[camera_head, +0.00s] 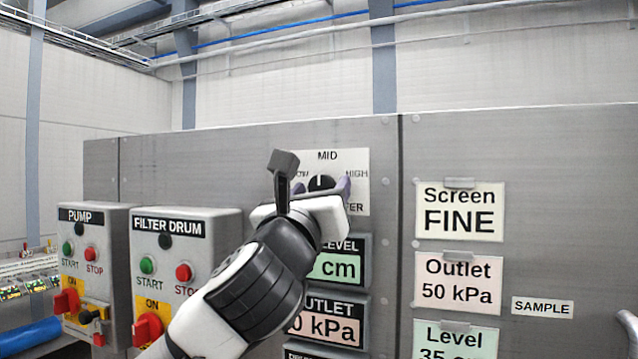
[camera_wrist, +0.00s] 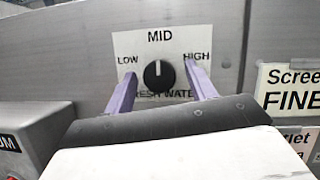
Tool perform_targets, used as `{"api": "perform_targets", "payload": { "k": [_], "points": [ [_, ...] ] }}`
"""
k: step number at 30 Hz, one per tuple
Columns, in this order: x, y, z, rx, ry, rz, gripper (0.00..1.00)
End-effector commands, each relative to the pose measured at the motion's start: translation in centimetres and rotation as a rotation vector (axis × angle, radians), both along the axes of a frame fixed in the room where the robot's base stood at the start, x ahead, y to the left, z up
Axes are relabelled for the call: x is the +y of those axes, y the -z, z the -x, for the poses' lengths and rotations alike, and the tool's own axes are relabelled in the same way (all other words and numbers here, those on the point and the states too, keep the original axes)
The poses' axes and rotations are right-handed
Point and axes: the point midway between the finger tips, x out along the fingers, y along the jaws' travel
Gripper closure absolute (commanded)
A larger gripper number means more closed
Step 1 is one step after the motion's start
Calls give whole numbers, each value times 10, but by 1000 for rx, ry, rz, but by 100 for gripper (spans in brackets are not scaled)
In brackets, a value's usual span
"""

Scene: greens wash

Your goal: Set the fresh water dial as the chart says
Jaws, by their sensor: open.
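The fresh water dial (camera_wrist: 159,74) is a round black knob on a white plate (camera_wrist: 129,45) marked LOW, MID and HIGH. Its white pointer line points up at MID. In the head view the dial (camera_head: 321,183) is partly hidden by my arm. My gripper (camera_wrist: 160,82) is open, with one purple finger on each side of the dial; I cannot tell whether they touch it. In the head view my gripper (camera_head: 322,188) is in front of the plate. Chart cards on the right panel read Screen FINE (camera_head: 459,211), Outlet 50 kPa (camera_head: 458,282) and Level 35 cm (camera_head: 455,340), the last cut off.
A level display (camera_head: 355,268) and an outlet display (camera_head: 350,326) sit below the dial, partly behind my arm. Pump (camera_head: 94,260) and filter drum (camera_head: 185,255) control boxes stick out at left. A SAMPLE label (camera_head: 542,307) is at right.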

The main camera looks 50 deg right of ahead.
Motion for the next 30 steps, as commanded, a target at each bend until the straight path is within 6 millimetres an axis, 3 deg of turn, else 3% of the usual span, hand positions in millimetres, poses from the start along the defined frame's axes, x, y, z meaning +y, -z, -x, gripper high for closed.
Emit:
{"api": "perform_targets", "payload": {
  "k": [8, 18, 30],
  "points": [
    [-2, 0, 0, 0, 0, 0, 44],
    [-1, 0, 0, 0, 0, 0, 87],
    [-2, 0, 1, 78, 1, 24, 89]
  ]
}}
